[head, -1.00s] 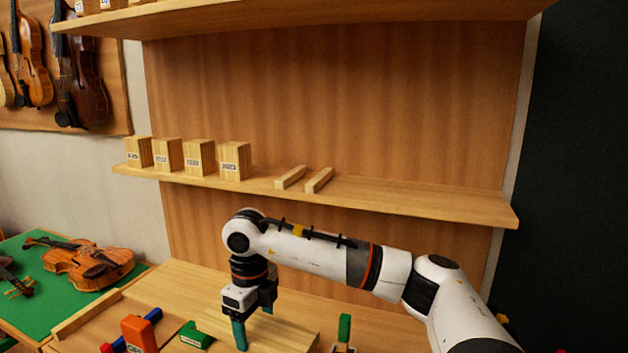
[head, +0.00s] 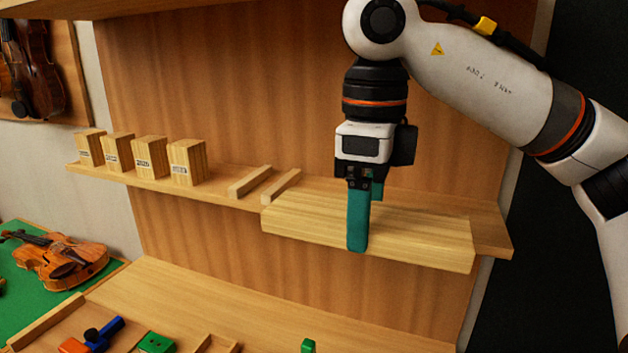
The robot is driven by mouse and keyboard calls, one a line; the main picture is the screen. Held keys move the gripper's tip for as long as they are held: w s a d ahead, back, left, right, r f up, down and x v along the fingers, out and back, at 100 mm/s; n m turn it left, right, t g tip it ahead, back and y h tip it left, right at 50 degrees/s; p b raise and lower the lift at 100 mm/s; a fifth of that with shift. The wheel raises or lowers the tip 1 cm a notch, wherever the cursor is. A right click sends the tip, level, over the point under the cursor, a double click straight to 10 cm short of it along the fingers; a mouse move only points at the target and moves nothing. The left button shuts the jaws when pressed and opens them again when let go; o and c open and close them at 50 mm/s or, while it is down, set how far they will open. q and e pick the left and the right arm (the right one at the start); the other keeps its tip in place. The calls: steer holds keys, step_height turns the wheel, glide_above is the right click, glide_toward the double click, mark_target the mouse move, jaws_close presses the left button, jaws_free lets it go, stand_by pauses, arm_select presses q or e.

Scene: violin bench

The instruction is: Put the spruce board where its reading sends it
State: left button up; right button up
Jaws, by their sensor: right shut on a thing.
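The spruce board (head: 420,238) is a pale, straight-grained wooden plank held level in front of the right part of the middle shelf. My right gripper (head: 362,228) points down with its teal fingers shut on the board near its middle. One finger shows on the board's front face; the other is mostly hidden behind it. The board's left end is close to two thin wooden strips (head: 250,182) on the shelf (head: 225,192). I cannot tell whether the board touches the shelf. My left gripper is not in view.
Several labelled wood blocks (head: 187,163) stand on the shelf's left part. Below is the bench top (head: 230,295), with a blue tool (head: 104,334), an orange piece (head: 74,346) and a green block (head: 157,343) at its front. A violin (head: 62,262) lies on a green mat (head: 28,290) at left.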

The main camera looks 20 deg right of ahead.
steer(key=shift+w+r, duration=0.1)
steer(key=shift+w, duration=0.05)
steer(key=w+d+p, duration=0.2)
steer(key=w+d, duration=0.2)
steer(key=w, duration=0.1)
steer(key=w+d+f+p, duration=0.1)
steer(key=w+d+p, duration=0.1)
steer(key=w, duration=0.3)
steer(key=w+d+f+p, duration=0.1)
steer(key=w+d+p, duration=0.2)
steer(key=w+d, duration=0.2)
steer(key=shift+w+d, duration=0.25)
steer(key=shift+d, duration=0.1)
steer(key=shift+f, duration=0.9)
step_height(320, 180, down, 3)
steer(key=p, duration=0.2)
steer(key=shift+r+p, duration=0.15)
steer(key=shift+p, duration=0.25)
steer(key=shift+w+d+f, duration=0.1)
steer(key=shift+d+f, duration=0.05)
steer(key=shift+f, duration=0.2)
steer(key=shift+f, duration=0.15)
